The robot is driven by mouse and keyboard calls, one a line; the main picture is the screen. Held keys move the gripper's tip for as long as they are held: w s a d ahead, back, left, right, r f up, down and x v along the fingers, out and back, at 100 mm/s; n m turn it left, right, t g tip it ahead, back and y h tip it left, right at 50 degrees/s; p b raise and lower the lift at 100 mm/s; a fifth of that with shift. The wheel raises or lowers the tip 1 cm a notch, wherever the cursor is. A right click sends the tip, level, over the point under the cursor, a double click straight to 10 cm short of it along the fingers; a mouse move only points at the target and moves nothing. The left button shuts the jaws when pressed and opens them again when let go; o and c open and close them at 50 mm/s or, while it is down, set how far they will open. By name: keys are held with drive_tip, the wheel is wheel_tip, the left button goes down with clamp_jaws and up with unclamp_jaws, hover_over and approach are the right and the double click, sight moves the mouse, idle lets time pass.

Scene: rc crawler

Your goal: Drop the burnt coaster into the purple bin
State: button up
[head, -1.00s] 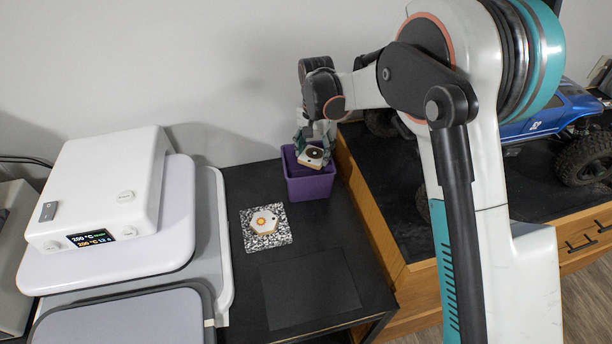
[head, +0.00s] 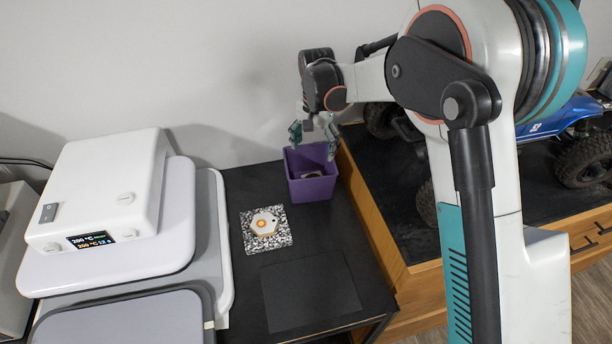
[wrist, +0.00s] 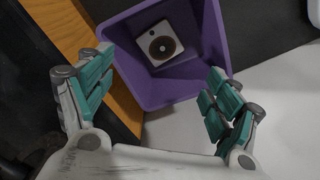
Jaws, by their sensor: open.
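The burnt coaster (wrist: 160,45) is a pale plate with a dark brown ring and a light centre. It lies inside the purple bin (head: 314,188), at the bottom as far as the wrist view shows. In the head view only a bit of it shows past the bin's rim. In the wrist view the bin (wrist: 170,91) opens toward me. My gripper (head: 314,130) is above the bin, open and empty. In the wrist view its teal fingers (wrist: 160,88) are spread wide, with nothing between them.
A hexagonal coaster with an orange mark (head: 264,223) lies on a speckled square mat (head: 280,240) in front of the bin. A white heat press (head: 105,195) stands at left. A blue crawler (head: 560,118) sits on the wooden-edged bench at right. A dark square (head: 310,289) is bare.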

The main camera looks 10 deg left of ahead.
wheel_tip(320, 180, up, 9)
drive_tip(key=shift+r, duration=0.2)
idle(0.3)
